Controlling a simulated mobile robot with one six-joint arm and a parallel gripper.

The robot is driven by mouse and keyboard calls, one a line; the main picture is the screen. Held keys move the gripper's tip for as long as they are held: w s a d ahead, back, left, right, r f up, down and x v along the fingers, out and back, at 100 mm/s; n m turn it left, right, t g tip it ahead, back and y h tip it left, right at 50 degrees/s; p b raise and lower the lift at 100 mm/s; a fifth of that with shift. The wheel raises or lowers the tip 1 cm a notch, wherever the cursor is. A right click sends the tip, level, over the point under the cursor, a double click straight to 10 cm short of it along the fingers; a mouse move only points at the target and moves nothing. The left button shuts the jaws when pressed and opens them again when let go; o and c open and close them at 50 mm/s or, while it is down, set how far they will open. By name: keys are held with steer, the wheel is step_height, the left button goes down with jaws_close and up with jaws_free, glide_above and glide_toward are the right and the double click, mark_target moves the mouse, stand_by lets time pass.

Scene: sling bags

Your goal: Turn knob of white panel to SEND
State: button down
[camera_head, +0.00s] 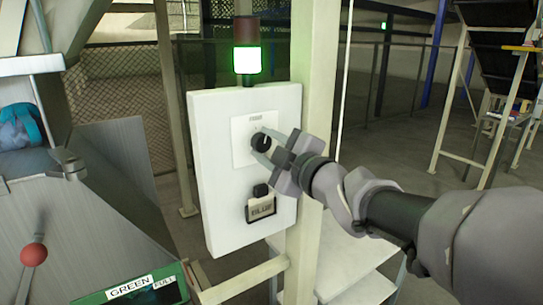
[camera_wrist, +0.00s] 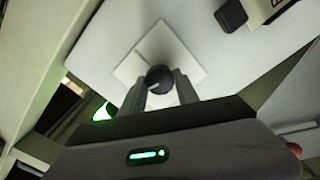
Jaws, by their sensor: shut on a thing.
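The white panel (camera_head: 222,180) stands upright on a post in the head view, and its face fills much of the wrist view (camera_wrist: 225,60). The black knob (camera_head: 261,141) sits on a pale square plate (camera_head: 242,150) in the panel's upper half. In the wrist view the round knob (camera_wrist: 158,77) shows a light pointer mark. My gripper (camera_head: 268,146) reaches in from the right and is shut on the knob, with one finger on each side in the wrist view (camera_wrist: 160,92). The small lettering above the knob is too blurred to read.
A green-lit lamp (camera_head: 247,60) with a dark red top stands above the panel. A black button (camera_head: 261,190) sits above a BLUE label (camera_head: 262,209) lower on the panel. A metal chute with a red-balled lever (camera_head: 34,255) and a GREEN FULL sign (camera_head: 135,289) is at left.

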steer(key=shift+n+b, duration=0.9)
steer(key=shift+n, duration=0.6)
steer(key=c, duration=0.9)
jaws_free()
steer(key=p+v, duration=0.4)
steer(key=v, duration=1.3)
